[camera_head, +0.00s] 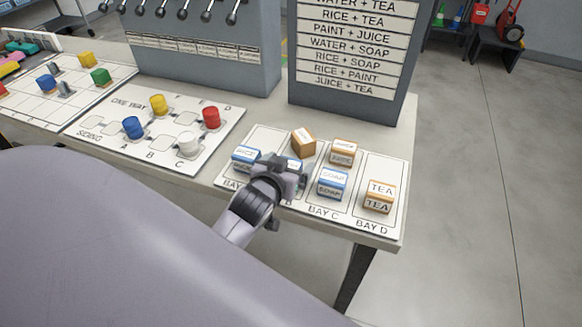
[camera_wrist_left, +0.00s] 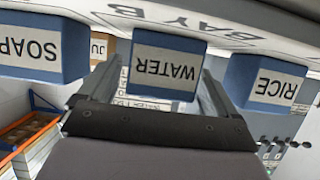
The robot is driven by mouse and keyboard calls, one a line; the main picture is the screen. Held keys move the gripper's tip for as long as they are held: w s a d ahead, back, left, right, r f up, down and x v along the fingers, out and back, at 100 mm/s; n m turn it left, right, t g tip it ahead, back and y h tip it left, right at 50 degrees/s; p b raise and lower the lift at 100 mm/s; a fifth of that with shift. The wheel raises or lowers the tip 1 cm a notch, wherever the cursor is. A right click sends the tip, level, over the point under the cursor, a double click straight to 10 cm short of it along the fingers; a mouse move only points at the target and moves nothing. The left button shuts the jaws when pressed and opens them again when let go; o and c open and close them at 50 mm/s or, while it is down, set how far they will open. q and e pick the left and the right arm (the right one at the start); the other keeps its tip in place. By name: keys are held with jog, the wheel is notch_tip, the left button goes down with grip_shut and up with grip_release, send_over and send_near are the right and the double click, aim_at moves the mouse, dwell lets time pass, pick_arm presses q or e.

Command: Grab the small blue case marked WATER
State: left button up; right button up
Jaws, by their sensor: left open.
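The small blue case marked WATER (camera_wrist_left: 167,68) shows upside down in the left wrist view, between the two fingers of my left gripper. In the head view only a sliver of this case (camera_head: 293,163) shows behind the gripper, in the Bay B area. My left gripper (camera_head: 287,172) is open, its fingers on either side of the case with gaps visible. I cannot tell how deep the case sits between them. The case rests on the white bay board (camera_head: 233,181). My right gripper is in neither view.
Blue RICE (camera_head: 246,157) and SOAP (camera_head: 332,183) cases flank the WATER case. An orange case (camera_head: 303,142) stands turned behind it. Orange JUICE (camera_head: 342,152) and TEA (camera_head: 379,196) cases stand to the right. A grey recipe panel (camera_head: 350,50) rises behind the board. The table's front edge is close.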

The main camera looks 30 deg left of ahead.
pick_arm(q)
jog(key=shift+s+r, duration=0.1)
jog(key=c, duration=1.1)
